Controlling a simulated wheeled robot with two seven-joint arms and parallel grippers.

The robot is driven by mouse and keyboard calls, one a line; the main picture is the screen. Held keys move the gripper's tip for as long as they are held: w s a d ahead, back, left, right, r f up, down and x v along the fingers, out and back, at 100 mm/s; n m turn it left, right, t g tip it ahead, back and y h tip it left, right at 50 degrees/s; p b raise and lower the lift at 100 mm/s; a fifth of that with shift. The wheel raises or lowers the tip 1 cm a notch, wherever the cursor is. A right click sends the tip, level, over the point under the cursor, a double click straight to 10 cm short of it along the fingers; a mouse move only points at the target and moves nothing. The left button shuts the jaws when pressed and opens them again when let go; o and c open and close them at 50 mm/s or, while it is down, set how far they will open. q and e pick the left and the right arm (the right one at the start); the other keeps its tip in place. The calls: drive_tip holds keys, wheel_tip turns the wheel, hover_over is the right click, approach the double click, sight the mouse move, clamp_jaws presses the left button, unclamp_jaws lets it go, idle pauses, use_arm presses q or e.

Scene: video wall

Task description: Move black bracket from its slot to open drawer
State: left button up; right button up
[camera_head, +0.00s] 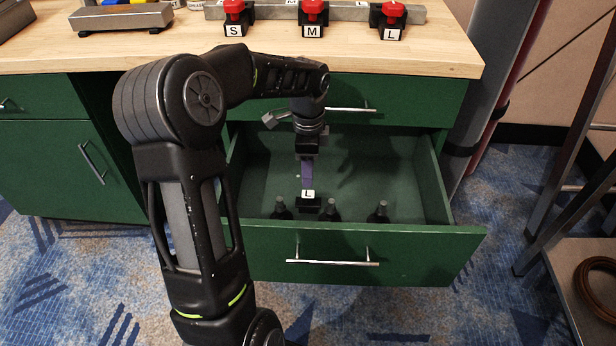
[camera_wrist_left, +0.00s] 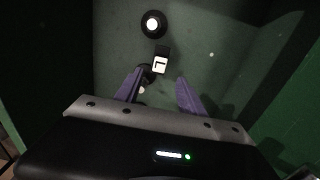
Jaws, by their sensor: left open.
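The open green drawer (camera_head: 430,190) extends below the workbench top. A black bracket with a white L label (camera_head: 308,202) is inside, near the drawer's front wall. It also shows in the left wrist view (camera_wrist_left: 161,62), just beyond the fingertips. My left gripper (camera_head: 307,185) points down into the drawer above the bracket. Its purple fingers (camera_wrist_left: 158,82) are apart, with nothing held between them. Whether the bracket rests fully on the drawer floor is hard to tell. My right gripper is in neither view.
Black knobbed pieces (camera_head: 380,212) stand near the drawer's front wall. On the benchtop (camera_head: 440,55), red-knobbed black blocks labelled S (camera_head: 235,18), M (camera_head: 312,18) and L (camera_head: 392,20) sit along a grey rail. The drawer's rear right floor is clear.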

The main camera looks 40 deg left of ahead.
use_arm(q)
wheel_tip(320, 180, up, 2)
drive_tip(key=shift+r, duration=0.25)
drive_tip(key=shift+c, duration=0.4)
idle(1.1)
